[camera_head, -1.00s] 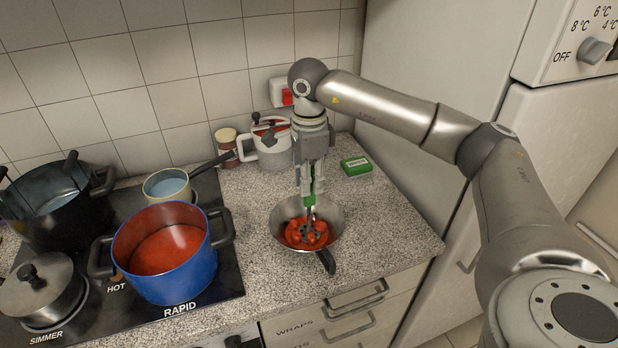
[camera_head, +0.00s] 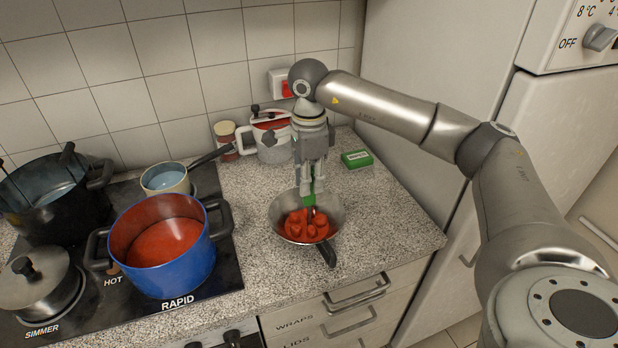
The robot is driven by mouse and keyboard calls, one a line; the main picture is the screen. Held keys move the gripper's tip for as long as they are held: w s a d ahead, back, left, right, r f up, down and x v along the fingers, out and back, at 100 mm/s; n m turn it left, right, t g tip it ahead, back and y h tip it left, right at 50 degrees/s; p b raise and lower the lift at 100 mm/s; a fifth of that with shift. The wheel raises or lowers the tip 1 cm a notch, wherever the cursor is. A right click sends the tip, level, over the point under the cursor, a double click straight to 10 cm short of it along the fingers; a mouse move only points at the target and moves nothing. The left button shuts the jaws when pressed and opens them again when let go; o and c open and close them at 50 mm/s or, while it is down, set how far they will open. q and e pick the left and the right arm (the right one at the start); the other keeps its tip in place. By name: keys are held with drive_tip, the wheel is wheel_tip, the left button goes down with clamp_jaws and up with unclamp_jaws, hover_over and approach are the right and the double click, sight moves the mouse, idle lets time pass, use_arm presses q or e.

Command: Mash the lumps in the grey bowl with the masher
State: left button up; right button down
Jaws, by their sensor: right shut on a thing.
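The grey bowl (camera_head: 337,207) stands on the speckled counter and has a dark handle pointing to the front. Red lumps (camera_head: 297,229) lie in its bottom. My right gripper (camera_head: 312,190) points straight down over the bowl and is shut on the green handle of the masher (camera_head: 312,199). The masher's lower end reaches down among the red lumps and its head is mostly hidden there. My left gripper is not in view.
A hob on the left carries a blue pot (camera_head: 165,262) with red contents, a black pot (camera_head: 55,205), a small pan (camera_head: 167,181) and a lidded pan (camera_head: 40,288). Behind the bowl stand a jar (camera_head: 226,140), a white and red pot (camera_head: 270,143) and a green box (camera_head: 357,159).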

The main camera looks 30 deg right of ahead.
drive_tip(key=shift+s+a+f, duration=0.1)
drive_tip(key=shift+s+f, duration=0.05)
drive_tip(key=shift+f, duration=0.2)
idle(1.1)
drive_tip(key=shift+r+p, duration=0.4)
drive_tip(key=shift+r, duration=1.1)
drive_tip(key=shift+p, duration=0.3)
